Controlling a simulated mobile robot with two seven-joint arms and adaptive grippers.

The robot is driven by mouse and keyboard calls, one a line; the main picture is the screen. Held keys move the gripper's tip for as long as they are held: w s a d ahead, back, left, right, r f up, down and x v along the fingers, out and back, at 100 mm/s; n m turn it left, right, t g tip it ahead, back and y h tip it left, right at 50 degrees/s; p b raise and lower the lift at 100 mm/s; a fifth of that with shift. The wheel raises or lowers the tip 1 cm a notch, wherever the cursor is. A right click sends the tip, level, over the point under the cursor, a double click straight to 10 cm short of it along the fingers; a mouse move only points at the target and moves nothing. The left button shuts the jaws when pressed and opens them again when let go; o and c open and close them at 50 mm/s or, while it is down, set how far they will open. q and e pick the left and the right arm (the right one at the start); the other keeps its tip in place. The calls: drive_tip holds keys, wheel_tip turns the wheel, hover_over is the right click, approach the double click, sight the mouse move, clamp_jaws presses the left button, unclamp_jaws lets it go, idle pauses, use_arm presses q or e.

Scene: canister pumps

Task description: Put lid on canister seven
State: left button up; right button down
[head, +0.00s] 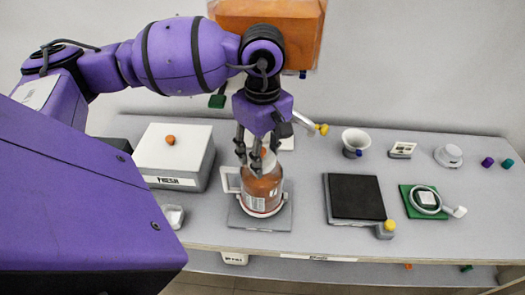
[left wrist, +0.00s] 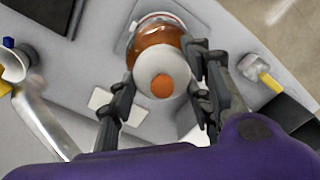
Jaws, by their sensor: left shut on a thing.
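The amber canister (head: 263,192) stands upright on a grey square base (head: 242,218) near the front of the bench, with a white handle-like frame on its left side. It also shows in the left wrist view (left wrist: 158,38). My left gripper (head: 256,165) points down over the canister's top. In the left wrist view its fingers (left wrist: 162,95) are on both sides of a round white lid (left wrist: 180,68) with an orange centre, and it is shut on this lid. I cannot tell whether the lid touches the canister's rim. No canister number is readable. My right gripper is not in view.
A white box (head: 192,140) with a label stands left of the canister. A black-topped plate (head: 354,196) and a green board (head: 412,210) lie to the right. A white funnel-like cup (head: 355,139) stands behind them. The bench between canister and black plate is clear.

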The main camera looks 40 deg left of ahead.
use_arm(q)
drive_tip(key=o, duration=1.4)
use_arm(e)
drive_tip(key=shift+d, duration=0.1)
use_arm(q)
drive_tip(key=shift+o, duration=0.2)
drive_tip(key=shift+r, duration=0.1)
drive_tip(key=shift+r+p, duration=1.2)
drive_tip(key=shift+r, duration=2.3)
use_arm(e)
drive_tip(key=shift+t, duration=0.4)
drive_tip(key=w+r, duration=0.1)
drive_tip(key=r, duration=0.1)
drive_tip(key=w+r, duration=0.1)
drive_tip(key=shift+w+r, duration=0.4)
use_arm(q)
clamp_jaws()
